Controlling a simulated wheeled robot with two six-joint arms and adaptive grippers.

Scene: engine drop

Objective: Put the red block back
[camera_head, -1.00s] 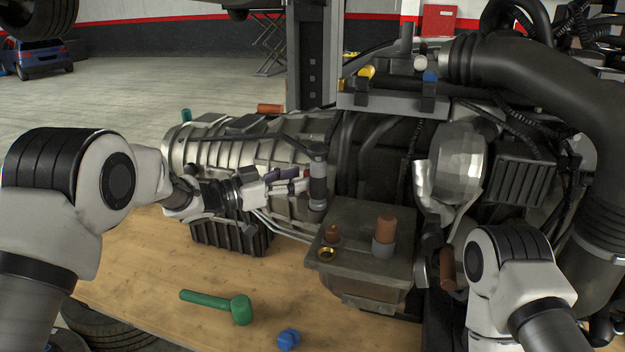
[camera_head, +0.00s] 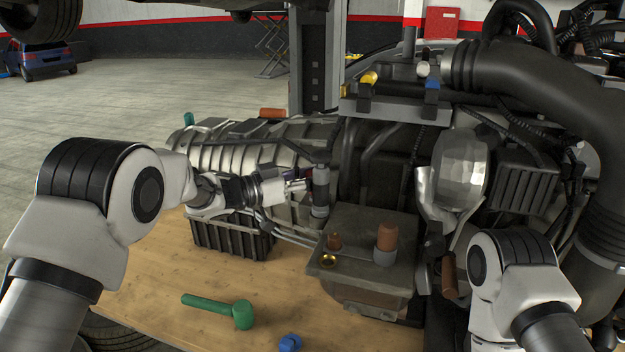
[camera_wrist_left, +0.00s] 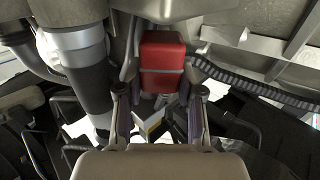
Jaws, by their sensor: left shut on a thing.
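The red block (camera_wrist_left: 163,52), with a thin pale band across it, sits between the two fingers of my left gripper (camera_wrist_left: 161,76) in the left wrist view. The gripper is shut on it. In the head view my left gripper (camera_head: 302,183) reaches right, beside the ribbed silver gearbox (camera_head: 235,155) and close to the upright dark cylinder (camera_head: 321,190). The block is mostly hidden there by the gripper and cylinder. My right arm stands at the lower right, but its gripper is not visible.
A grey metal box (camera_head: 365,250) with copper-coloured fittings stands right of the gripper. A green hammer-like tool (camera_head: 225,307) and a small blue part (camera_head: 290,342) lie on the wooden table (camera_head: 160,285). A large black hose (camera_head: 545,85) curves over the right. The front-left tabletop is mostly free.

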